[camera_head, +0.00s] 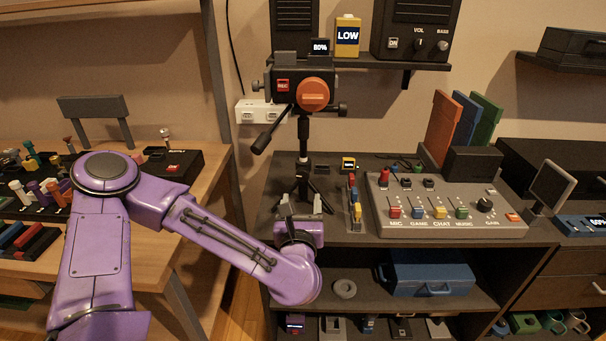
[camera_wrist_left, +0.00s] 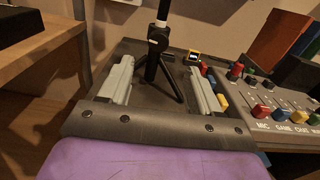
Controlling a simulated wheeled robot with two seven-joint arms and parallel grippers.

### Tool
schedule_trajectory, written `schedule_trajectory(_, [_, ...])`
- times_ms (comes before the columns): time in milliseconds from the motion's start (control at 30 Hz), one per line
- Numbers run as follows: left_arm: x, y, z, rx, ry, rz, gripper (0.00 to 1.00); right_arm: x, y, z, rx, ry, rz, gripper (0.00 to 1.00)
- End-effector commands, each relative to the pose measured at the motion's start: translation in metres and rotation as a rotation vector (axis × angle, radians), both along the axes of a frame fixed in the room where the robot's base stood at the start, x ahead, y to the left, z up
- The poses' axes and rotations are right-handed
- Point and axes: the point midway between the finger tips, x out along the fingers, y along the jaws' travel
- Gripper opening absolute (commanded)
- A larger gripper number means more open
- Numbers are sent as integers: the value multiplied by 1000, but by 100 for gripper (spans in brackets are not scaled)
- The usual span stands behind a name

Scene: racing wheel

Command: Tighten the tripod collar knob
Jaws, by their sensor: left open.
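A black tripod (camera_head: 303,165) stands upright on the dark desk, carrying a camera (camera_head: 287,84) with an orange round lens cap. In the left wrist view the tripod (camera_wrist_left: 157,45) shows its dark collar, splayed legs and a lighter section of post above. The collar knob cannot be picked out clearly at this size. My left gripper (camera_head: 300,203) is open and empty, low in front of the tripod. Its two pale fingers (camera_wrist_left: 162,78) point toward the tripod, one on each side of the view of its legs, apart from the collar. My right gripper is not in view.
A mixer (camera_head: 445,205) with coloured sliders stands right of the tripod. Coloured blocks (camera_head: 354,202) lie between them, close to the gripper's right finger. A speaker shelf (camera_head: 390,62) is behind, above. A lower shelf holds a blue toolbox (camera_head: 432,280). A wooden desk (camera_head: 170,215) is left.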

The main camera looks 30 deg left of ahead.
Motion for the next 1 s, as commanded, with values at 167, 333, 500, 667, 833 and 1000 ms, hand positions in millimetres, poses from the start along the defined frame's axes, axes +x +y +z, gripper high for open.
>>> schedule_trajectory(167, [21,18,6,-26,-22,18,63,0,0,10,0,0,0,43])
schedule_trajectory(333, [55,38,6,-21,-19,15,63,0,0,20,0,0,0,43])
schedule_trajectory(500, [79,52,4,-21,-18,12,63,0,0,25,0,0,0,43])
schedule_trajectory(667, [88,57,2,-20,-17,9,63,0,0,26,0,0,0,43])
schedule_trajectory(833, [88,57,2,-20,-17,8,63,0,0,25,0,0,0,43])
schedule_trajectory(1000, [88,57,2,-20,-16,8,21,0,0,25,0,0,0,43])
